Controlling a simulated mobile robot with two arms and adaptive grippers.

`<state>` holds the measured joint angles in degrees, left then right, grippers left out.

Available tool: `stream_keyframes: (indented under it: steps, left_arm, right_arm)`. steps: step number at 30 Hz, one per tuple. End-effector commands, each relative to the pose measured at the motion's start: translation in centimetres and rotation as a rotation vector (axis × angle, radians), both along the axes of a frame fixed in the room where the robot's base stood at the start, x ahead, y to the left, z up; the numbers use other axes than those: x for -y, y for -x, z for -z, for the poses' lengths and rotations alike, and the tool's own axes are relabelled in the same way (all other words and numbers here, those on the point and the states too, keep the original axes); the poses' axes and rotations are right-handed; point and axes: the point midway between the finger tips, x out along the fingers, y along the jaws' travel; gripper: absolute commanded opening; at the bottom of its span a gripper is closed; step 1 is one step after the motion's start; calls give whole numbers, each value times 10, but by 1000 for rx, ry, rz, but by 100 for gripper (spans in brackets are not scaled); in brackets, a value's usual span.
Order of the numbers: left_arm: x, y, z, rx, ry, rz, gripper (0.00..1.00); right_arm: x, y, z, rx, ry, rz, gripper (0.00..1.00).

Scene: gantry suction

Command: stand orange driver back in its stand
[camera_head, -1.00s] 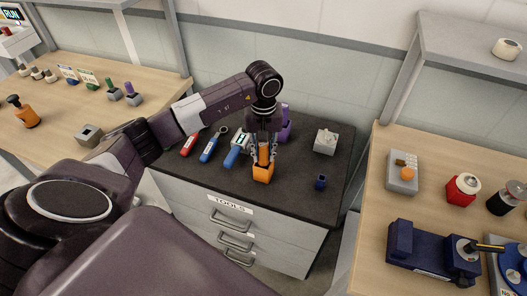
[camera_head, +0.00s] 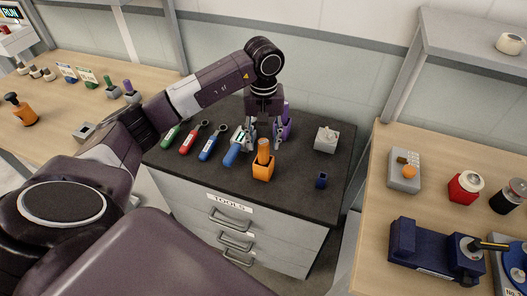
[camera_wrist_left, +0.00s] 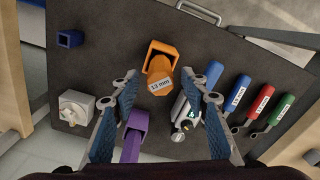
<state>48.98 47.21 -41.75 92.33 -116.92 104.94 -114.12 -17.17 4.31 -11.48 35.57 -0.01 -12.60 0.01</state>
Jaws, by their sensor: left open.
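The orange driver (camera_head: 263,150) stands upright, or nearly so, in its orange block-shaped stand (camera_head: 263,171) on the dark top of the tool cabinet. In the left wrist view the driver's handle end (camera_wrist_left: 160,82) carries a "13 mm" label, and the stand (camera_wrist_left: 163,50) shows around and beyond it. My left gripper (camera_head: 262,143) is open and empty, its fingers behind and slightly above the driver in the head view. In the wrist view the left gripper (camera_wrist_left: 160,76) has its two fingers apart on either side of the handle, not touching it. The right gripper is not in view.
A blue-handled tool with a display (camera_head: 235,152) lies close left of the stand, with blue, red and green wrenches beyond. A purple tool (camera_head: 286,122) stands behind. A small dark blue holder (camera_head: 321,180) and a grey block (camera_head: 326,140) are to the right.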

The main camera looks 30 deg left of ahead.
Motion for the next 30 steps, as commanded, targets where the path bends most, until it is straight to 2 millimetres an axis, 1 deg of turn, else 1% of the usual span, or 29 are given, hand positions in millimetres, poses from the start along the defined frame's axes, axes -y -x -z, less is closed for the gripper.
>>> stream_keyframes:
  steps: [1,6,9,12,17,26,28,29,30]
  left_arm:
    - [0,-2,-9,7,-1,2,42]
    - [0,-1,-43,4,-1,1,42]
    - [0,0,-58,3,-1,0,42]
    - [0,0,-68,2,-1,-1,42]
    - [0,0,-76,0,0,0,42]
    - [2,0,-75,0,4,1,42]
    - [12,-1,-71,7,31,3,42]
    - [20,-2,-68,12,53,3,42]
    - [35,-3,-63,21,97,3,42]
  right_arm:
    - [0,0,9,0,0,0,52]
    - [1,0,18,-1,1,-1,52]
    - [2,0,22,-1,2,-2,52]
    - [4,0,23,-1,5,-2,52]
    - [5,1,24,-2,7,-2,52]
    - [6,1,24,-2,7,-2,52]
    - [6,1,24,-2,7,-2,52]
    - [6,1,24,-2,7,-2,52]
    - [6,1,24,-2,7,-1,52]
